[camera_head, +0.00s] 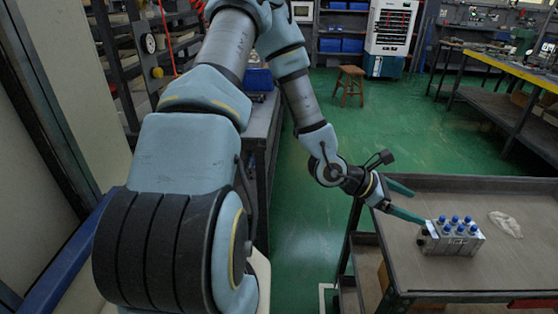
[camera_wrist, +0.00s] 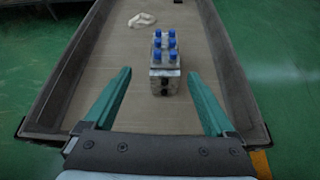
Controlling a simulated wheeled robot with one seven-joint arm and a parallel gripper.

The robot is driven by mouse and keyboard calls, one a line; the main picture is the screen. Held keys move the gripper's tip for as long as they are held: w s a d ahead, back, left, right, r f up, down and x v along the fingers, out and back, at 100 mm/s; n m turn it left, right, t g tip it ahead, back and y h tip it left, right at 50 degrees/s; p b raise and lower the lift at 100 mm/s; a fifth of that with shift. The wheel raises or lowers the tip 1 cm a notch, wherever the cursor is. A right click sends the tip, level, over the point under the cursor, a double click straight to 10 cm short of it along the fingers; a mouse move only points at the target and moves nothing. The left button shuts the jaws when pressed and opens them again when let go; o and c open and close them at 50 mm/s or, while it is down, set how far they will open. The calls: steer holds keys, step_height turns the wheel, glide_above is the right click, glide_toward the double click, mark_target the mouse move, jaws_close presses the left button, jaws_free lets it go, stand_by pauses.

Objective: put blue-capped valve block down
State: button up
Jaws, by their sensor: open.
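The blue-capped valve block (camera_head: 452,242) is a grey metal block with several blue caps on top. It stands upright on the grey top of a cart (camera_head: 500,268). In the wrist view the valve block (camera_wrist: 165,80) is ahead of my gripper, near the middle of the picture, on the bare cart top (camera_wrist: 120,62). My gripper (camera_wrist: 165,100) is open, with its teal fingers spread left and right of the block's near end and clear gaps on both sides. In the head view my gripper (camera_head: 418,205) is left of the block, one fingertip appearing close to it.
A crumpled pale cloth (camera_head: 506,224) lies on the cart behind and right of the block; it also shows in the wrist view (camera_wrist: 142,19). The cart has a raised rim (camera_wrist: 236,75). A wooden stool (camera_head: 349,84) and a workbench (camera_head: 508,75) stand farther back on the green floor.

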steer(key=w+a+m+t+y, duration=0.1)
steer(key=w+a+m+y, duration=0.2)
steer(key=a, duration=0.4)
steer(key=w+a+r+m+t+y, duration=0.1)
steer(key=w+a+m+y, duration=0.25)
steer(key=a, duration=0.45)
steer(key=w+a+m+t+y, duration=0.2)
steer(key=w+a+m+y, duration=0.15)
steer(key=a, duration=0.35)
steer(key=s+a+r+m+g+y, duration=0.1)
steer(key=s+a+r+m, duration=0.2)
steer(key=a, duration=0.4)
steer(key=s+a+r+m+g+y, duration=0.1)
steer(key=s+a+r+m, duration=0.3)
steer(key=a+r, duration=0.2)
steer(key=shift+s+a+r+m+y, duration=0.2)
steer(key=shift+a+r+m+y, duration=0.15)
steer(key=shift+a, duration=0.2)
